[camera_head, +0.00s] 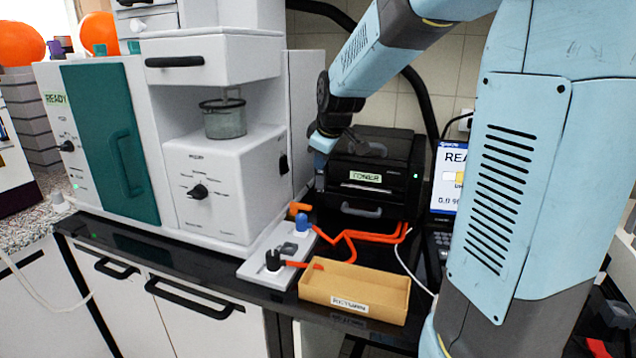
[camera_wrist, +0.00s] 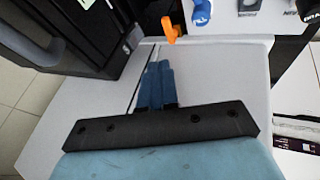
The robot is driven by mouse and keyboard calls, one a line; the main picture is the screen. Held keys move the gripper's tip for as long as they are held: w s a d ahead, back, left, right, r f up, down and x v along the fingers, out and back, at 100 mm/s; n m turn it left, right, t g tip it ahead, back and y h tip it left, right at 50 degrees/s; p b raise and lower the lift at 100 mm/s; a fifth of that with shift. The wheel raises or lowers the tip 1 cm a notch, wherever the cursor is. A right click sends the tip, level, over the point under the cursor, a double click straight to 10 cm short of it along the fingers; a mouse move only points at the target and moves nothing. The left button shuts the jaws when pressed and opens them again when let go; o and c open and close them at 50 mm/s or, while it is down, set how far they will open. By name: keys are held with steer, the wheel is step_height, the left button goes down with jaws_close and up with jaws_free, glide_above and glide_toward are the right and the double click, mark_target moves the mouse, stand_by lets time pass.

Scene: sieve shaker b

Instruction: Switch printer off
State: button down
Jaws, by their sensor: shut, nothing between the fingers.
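The black printer (camera_head: 385,185) stands on the counter behind the tray, with a label reading TONER on its front. A small green light (camera_head: 416,176) glows at its right side. In the wrist view a dark box, which looks like the printer (camera_wrist: 75,35), fills the upper left. My gripper (camera_head: 318,180) hangs in the gap between the printer and the white machine, pointing down. In the wrist view my gripper's blue fingers (camera_wrist: 157,68) are together and empty, over a pale grey surface.
The white machine (camera_head: 232,185) with a dial stands close left. An orange lever (camera_head: 299,208) and blue knob (camera_head: 301,222) sit on a white panel in front. An open cardboard tray (camera_head: 354,306), orange tubing (camera_head: 345,240) and a screen (camera_head: 449,180) crowd the counter.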

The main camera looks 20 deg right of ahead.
steer(key=shift+w+f, duration=0.1)
steer(key=shift+f, duration=0.05)
glide_toward(318, 188)
steer(key=a+f, duration=0.3)
steer(key=f, duration=0.1)
steer(key=shift+w+d+f, duration=0.4)
steer(key=shift+w+d, duration=0.15)
steer(key=shift+w, duration=0.2)
steer(key=shift+w+d+f, duration=0.25)
steer(key=shift+w+d, duration=0.25)
steer(key=shift+w, duration=0.25)
steer(key=shift+d+f, duration=0.1)
steer(key=shift+d, duration=0.15)
steer(key=shift+a, duration=0.25)
steer(key=shift+r, duration=0.2)
